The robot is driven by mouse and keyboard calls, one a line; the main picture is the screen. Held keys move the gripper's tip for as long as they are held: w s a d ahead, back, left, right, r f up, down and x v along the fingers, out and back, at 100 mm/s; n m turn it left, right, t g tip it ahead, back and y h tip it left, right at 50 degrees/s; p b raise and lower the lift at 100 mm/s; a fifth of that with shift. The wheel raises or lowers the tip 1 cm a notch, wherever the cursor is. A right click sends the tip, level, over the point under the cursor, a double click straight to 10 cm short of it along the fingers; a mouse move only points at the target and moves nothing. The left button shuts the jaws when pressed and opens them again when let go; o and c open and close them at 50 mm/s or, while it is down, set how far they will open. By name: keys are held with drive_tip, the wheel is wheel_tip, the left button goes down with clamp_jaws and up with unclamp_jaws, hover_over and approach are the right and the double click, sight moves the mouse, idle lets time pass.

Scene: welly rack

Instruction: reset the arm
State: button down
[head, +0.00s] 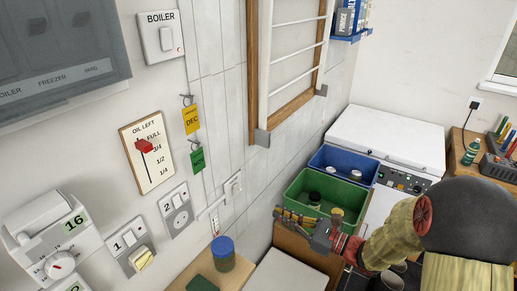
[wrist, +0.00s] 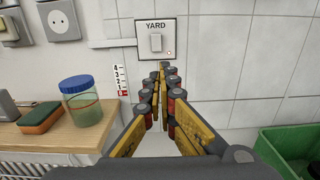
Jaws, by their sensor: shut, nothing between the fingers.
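My gripper (head: 308,222) is at the end of my arm at the lower right of the head view, in front of the green crate. In the wrist view my gripper (wrist: 160,88) points toward the wall, its yellow and dark fingers closed together at the tips with nothing between them. A YARD switch (wrist: 156,42) with a small red light is on the tiled wall just beyond the fingertips in that view. I cannot tell the exact gap between the fingertips and the wall.
A blue-lidded jar (wrist: 82,100) and a sponge (wrist: 40,117) stand on a wooden shelf to the left. A green crate (head: 296,190) and a blue crate (head: 328,154) sit beside a white chest freezer (head: 385,132). Wall switches and an oil gauge board (head: 147,152) line the left wall.

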drive_tip(key=s+a+f+n+g, duration=0.3)
drive_tip(key=s+f+n+g, duration=0.2)
drive_tip(key=s+f, duration=0.15)
drive_tip(key=s+d+f+n+g+h, duration=0.2)
drive_tip(key=s+n+g+h, duration=0.55)
drive_tip(key=s, duration=0.65)
drive_tip(key=s+d+r+n+t+h, duration=0.35)
drive_tip(key=d+r+n+h, duration=0.25)
drive_tip(key=d+n, duration=0.35)
wheel_tip(320, 180, up, 11)
drive_tip(key=s+n+t+h, duration=0.1)
drive_tip(key=n+t, duration=0.2)
drive_tip(key=shift+s+a+f+t, duration=0.2)
drive_tip(key=shift+s+t, duration=0.1)
drive_tip(key=shift+s, duration=0.1)
